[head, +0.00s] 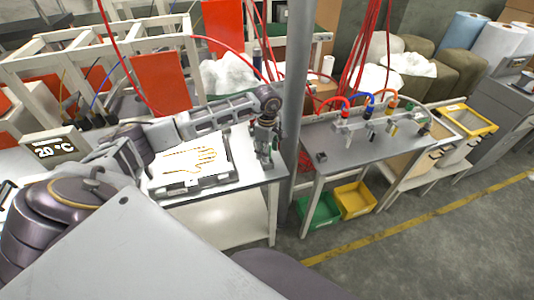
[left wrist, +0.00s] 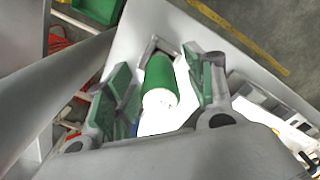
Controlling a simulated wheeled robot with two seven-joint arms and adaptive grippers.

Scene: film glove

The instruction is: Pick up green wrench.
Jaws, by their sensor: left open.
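My left gripper (head: 266,160) points down over the right end of the near table in the head view. Its two green-padded fingers (left wrist: 160,80) are spread open in the left wrist view. Between them shows a green rounded handle-like object (left wrist: 159,72) with a pale near end and a grey bracket-shaped part by its far end. It seems to be the green wrench, though its full shape is hidden. I see no finger closed on it. In the head view the gripper hides it. My right gripper is not in view.
A plate with a hand outline (head: 195,160) lies left of my gripper on the white table (head: 230,191). A grey pole (head: 293,110) stands close to the right. Green (head: 320,211) and yellow bins (head: 355,200) sit below the second bench (head: 345,152).

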